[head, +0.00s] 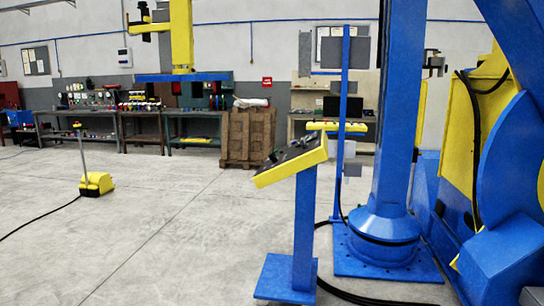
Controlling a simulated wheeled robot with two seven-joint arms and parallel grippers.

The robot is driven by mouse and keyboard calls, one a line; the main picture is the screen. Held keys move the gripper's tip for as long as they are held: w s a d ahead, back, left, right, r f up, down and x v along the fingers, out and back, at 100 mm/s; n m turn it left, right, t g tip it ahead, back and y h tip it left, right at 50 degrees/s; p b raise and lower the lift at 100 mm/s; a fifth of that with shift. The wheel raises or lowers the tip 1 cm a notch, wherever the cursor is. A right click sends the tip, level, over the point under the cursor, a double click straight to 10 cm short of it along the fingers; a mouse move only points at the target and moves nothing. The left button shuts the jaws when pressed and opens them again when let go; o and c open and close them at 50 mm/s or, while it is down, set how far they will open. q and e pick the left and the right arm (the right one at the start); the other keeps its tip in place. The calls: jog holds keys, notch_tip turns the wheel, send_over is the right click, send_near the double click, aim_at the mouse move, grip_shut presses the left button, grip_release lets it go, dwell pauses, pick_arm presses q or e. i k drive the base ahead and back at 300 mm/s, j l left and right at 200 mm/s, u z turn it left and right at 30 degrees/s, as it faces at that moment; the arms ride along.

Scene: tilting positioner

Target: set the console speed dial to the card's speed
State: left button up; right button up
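The console (290,175) is a yellow box with a dark slanted top, standing on a blue pedestal right of centre. Several small dark and grey controls sit on its top; they are too small to tell which is the speed dial or where it points. A blue post (343,90) behind it carries grey plates (359,52) and a small pale panel (349,150). I cannot tell which of these is the card, and no speed is readable. Neither of my grippers can be made out in the head view.
A big blue column (385,228) on a floor plate and the blue and yellow positioner (500,200) fill the right. Dark cables lie by the pedestal foot. A yellow floor unit (97,184) with a handle stands left. The floor between is open; workbenches (195,125) line the back wall.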

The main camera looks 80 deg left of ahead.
aim_at(272, 156)
jog(key=u, duration=2.75)
jog(key=i+z, duration=0.15)
jog(key=i, duration=0.3)
jog(key=i+j+z, duration=0.15)
jog(key=i, duration=0.35)
jog(key=i+j+z, duration=0.15)
jog(key=i, duration=0.3)
jog(key=i+j+z, duration=0.15)
jog(key=i, duration=0.3)
jog(key=i+j+z, duration=0.15)
jog(key=i, duration=0.3)
jog(key=j, duration=0.1)
